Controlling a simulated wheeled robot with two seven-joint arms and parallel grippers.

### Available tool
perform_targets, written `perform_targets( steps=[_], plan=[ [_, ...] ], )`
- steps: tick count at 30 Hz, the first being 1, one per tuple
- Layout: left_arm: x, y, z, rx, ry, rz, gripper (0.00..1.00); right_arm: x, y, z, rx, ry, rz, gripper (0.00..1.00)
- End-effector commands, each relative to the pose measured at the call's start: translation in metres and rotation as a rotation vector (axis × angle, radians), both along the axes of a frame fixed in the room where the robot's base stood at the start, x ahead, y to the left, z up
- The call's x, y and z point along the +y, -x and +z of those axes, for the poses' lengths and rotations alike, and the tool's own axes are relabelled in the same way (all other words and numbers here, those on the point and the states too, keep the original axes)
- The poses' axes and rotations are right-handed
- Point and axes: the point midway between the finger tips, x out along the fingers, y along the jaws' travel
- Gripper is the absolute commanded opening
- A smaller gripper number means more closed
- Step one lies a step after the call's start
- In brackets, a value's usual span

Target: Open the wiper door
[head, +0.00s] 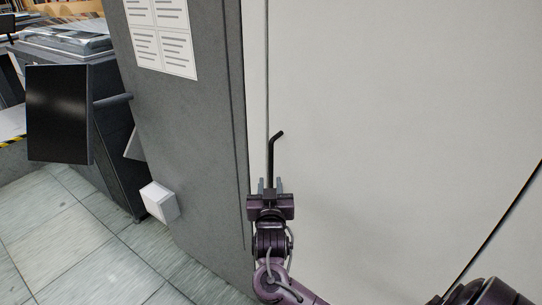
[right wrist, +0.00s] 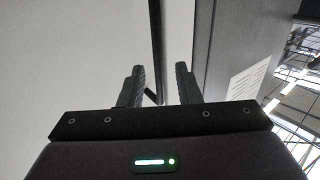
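The wiper door appears to be the large pale panel (head: 400,120), which stands flat against the grey frame beside it; it also shows in the right wrist view (right wrist: 70,60). A thin black handle (head: 272,152) with a bent upper end is near its left edge. In the right wrist view the dark handle bar (right wrist: 157,40) runs down between the fingertips. My right gripper (head: 270,184) is at the lower part of the handle. Its two fingers (right wrist: 159,80) are apart, one on each side of the bar, with gaps visible. My left gripper is not in view.
A grey column (head: 190,130) with paper sheets (head: 162,35) stands left of the door. A white box (head: 160,202) is on its side. A black monitor (head: 58,115) and a dark machine (head: 110,125) stand farther left. The tiled floor (head: 70,250) there is clear.

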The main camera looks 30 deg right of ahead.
Motion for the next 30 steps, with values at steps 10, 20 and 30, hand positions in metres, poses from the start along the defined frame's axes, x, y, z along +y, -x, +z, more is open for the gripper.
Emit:
perform_targets(
  steps=[10,20,30],
  plan=[
    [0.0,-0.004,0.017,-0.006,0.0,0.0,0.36,-0.023,-0.03,0.022,-0.035,-0.01,-0.013,0.3],
    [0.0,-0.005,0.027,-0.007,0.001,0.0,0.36,-0.043,-0.06,0.019,-0.034,-0.013,-0.01,0.3],
    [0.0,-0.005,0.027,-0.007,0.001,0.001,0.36,-0.044,-0.062,0.017,-0.033,-0.014,-0.009,0.24]
  ],
)
